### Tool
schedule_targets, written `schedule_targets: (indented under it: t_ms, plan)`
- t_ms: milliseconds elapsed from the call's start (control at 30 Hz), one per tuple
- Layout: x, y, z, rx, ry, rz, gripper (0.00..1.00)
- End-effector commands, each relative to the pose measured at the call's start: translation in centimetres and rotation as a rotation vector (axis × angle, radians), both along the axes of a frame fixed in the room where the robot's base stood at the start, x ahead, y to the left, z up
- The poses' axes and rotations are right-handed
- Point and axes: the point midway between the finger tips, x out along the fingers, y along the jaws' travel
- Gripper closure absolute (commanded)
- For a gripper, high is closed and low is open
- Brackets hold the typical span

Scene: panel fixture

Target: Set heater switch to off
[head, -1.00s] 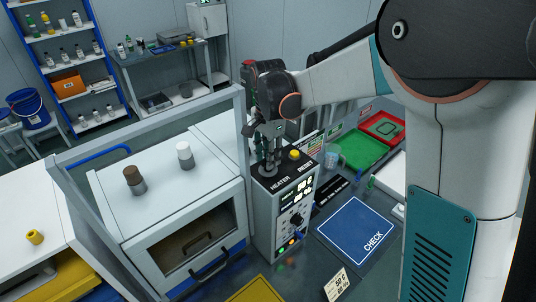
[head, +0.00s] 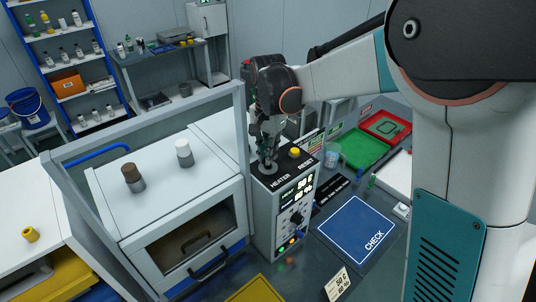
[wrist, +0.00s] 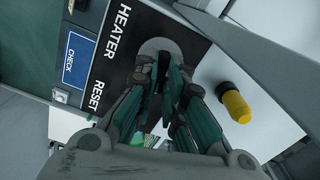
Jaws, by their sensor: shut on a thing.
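The heater switch sits on the black top panel of the control box (head: 263,222), at the HEATER label (head: 280,178). Its round grey base (wrist: 152,46) shows in the wrist view beyond my fingertips, right of the HEATER lettering (wrist: 123,30). My gripper (head: 267,158) points down at this spot, and its fingers (wrist: 160,68) are closed together over the base. It is shut on the switch's lever, which the fingers mostly hide. I cannot tell which way the lever leans.
A yellow button (head: 295,152) stands close to the gripper, by RESET. A grey frame post (head: 243,130) rises just left of the box. A blue CHECK pad (head: 355,232) lies to the right, with green (head: 364,150) and red (head: 384,126) trays behind.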

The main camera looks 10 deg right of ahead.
Motion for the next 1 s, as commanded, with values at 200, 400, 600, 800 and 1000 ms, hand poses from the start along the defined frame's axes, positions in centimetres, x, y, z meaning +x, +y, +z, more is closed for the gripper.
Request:
schedule_targets:
  t_ms: [200, 400, 600, 800, 1000]
  plan:
    - [0.07, 0.03, -0.13, 0.001, -0.001, 0.204, 1.0]
    - [0.06, 0.03, -0.11, 0.0, -0.001, 0.394, 1.0]
    - [0.06, 0.03, -0.06, 0.0, -0.001, 0.584, 1.0]
    - [0.07, 0.03, -0.05, 0.001, -0.001, 0.773, 1.0]
    - [0.09, 0.04, -0.01, 0.001, -0.001, 0.959, 1.0]
